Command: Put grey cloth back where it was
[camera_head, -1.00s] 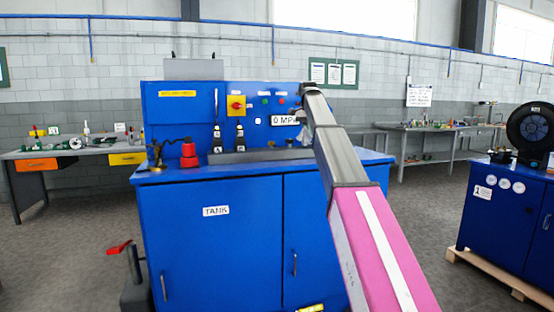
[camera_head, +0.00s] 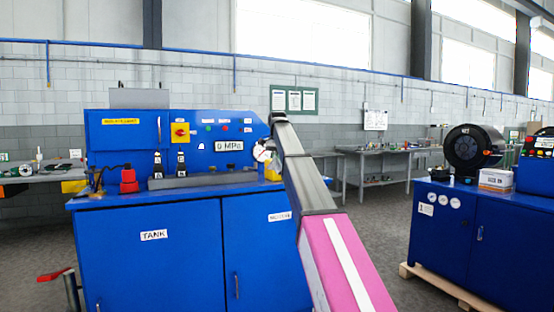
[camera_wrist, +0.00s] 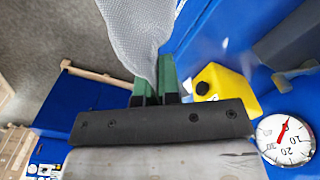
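The grey cloth (camera_wrist: 140,35) hangs from my gripper (camera_wrist: 157,88) in the wrist view, bunched between its green fingers and spreading out towards the top of the picture. My gripper is shut on it. In the head view my arm reaches to the blue TANK bench (camera_head: 150,240), and its own links hide the gripper and the cloth there. Beside the gripper in the wrist view are a yellow container (camera_wrist: 222,88) and a round gauge (camera_wrist: 285,139); the cloth is apart from both.
A second blue machine (camera_head: 440,235) stands on a pallet at right, with a black round head (camera_head: 473,150) and a white box (camera_head: 496,179) on top. A grey worktable (camera_head: 385,150) stands by the back wall. Floor between the machines is clear.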

